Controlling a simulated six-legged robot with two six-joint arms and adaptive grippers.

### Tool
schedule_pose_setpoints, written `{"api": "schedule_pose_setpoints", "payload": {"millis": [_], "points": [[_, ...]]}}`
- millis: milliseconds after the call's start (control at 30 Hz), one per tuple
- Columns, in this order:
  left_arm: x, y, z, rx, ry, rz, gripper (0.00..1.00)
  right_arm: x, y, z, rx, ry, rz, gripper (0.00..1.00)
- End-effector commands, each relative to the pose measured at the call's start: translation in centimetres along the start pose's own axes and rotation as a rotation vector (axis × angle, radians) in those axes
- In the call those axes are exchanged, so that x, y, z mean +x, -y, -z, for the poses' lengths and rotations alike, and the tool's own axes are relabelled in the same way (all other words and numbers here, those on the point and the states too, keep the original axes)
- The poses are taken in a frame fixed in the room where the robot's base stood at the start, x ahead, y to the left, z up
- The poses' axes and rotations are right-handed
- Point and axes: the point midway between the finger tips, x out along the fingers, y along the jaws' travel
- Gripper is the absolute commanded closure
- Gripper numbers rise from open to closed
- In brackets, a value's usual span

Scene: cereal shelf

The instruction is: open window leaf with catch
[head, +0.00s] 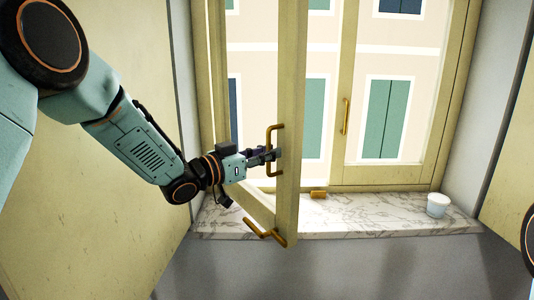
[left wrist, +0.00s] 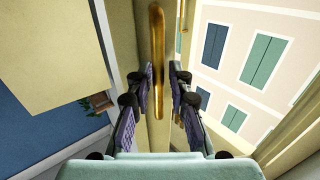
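The left window leaf (head: 291,120), cream-framed, stands swung inward from the frame, its edge toward me. It carries a brass pull handle (head: 270,174). My left gripper (head: 272,154) is at this handle. In the left wrist view the handle (left wrist: 158,50) runs between the two spread fingers of the gripper (left wrist: 160,85), with gaps seen on both sides. A brass catch lever (head: 262,231) sits at the leaf's bottom corner. The right leaf (head: 345,70) looks closed and has its own brass handle (head: 345,117). My right gripper is out of view.
A marble sill (head: 380,218) runs below the window. A small white cup (head: 437,205) stands at its right end, and a small brass piece (head: 318,195) is at the frame's foot. A cream panel (head: 90,210) stands at left. The sill's middle is clear.

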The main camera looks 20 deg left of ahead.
Motion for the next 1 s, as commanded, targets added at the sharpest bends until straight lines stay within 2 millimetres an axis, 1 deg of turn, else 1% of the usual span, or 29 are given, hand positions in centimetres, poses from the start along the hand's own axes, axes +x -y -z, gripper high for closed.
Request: {"api": "schedule_pose_setpoints", "payload": {"millis": [167,267,600,700,833,1000], "points": [[0.0,0.0,0.3,0.002,-0.002,0.000,0.81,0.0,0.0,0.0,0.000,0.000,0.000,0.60],[0.0,0.0,1.2,0.004,-0.004,-0.001,0.81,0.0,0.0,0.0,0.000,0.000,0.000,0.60],[-0.1,0.0,7.4,0.003,-0.006,0.000,0.81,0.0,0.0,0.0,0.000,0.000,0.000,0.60],[-0.1,0.0,8.7,0.002,-0.005,0.000,0.81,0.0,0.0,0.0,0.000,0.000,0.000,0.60],[-0.1,0.0,9.7,0.000,-0.002,0.000,0.81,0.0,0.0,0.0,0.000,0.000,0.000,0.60],[-0.1,0.0,10.1,0.000,-0.001,0.000,0.81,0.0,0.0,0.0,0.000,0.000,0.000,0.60]]}}
